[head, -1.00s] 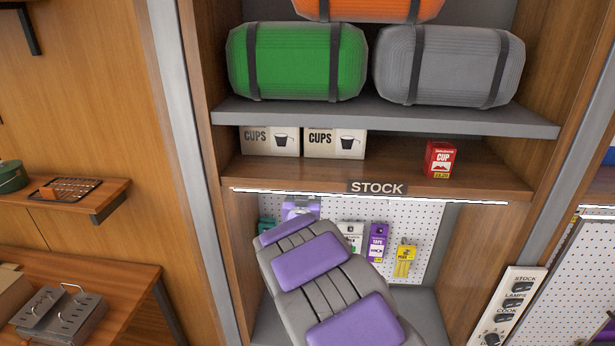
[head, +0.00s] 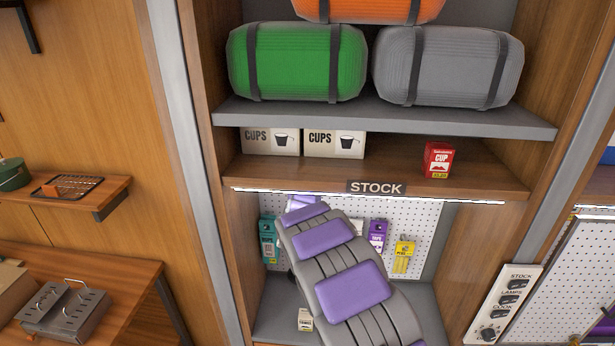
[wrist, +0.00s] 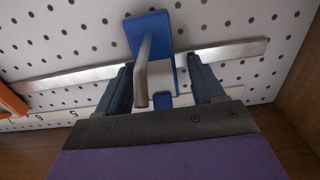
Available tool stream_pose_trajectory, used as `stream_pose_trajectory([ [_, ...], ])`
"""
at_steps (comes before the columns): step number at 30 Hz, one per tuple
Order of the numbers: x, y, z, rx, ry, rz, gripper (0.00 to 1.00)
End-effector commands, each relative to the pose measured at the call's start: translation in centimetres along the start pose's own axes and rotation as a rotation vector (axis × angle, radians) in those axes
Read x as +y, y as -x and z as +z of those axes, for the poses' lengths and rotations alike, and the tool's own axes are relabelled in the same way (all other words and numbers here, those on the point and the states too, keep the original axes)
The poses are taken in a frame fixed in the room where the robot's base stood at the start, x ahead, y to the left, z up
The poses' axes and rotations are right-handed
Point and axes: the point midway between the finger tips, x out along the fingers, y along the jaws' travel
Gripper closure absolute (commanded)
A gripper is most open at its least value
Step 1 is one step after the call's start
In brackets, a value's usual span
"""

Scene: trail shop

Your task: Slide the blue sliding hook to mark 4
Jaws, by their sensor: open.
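In the wrist view the blue sliding hook (wrist: 150,33) sits on a metal rail (wrist: 232,52) across a white pegboard. Its grey prong (wrist: 142,78) sticks out toward the camera. My gripper (wrist: 163,92) is open, with one dark finger left of the hook's lower part and one right of it. I cannot tell whether either finger touches it. In the head view my purple and grey arm reaches the pegboard (head: 425,222) below the STOCK sign; the hook and fingertips are hidden there. Mark 4 cannot be made out.
A teal package (head: 267,240), a purple package (head: 377,235) and a yellow package (head: 403,256) hang at the pegboard. A small white box (head: 305,320) stands on the bay floor. The shelf (head: 480,180) is above my arm. A wooden side wall (wrist: 300,85) bounds the right.

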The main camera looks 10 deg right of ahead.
Motion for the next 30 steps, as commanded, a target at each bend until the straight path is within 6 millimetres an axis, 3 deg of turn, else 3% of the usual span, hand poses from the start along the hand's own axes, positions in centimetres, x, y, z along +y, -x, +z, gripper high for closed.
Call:
stream_pose_trajectory([
  [2,0.00,0.00,-0.01,0.000,0.000,0.000,0.32],
  [23,-0.02,0.02,-0.02,0.000,0.000,0.000,0.99],
  [30,0.12,0.01,0.00,0.001,0.000,0.000,1.00],
])
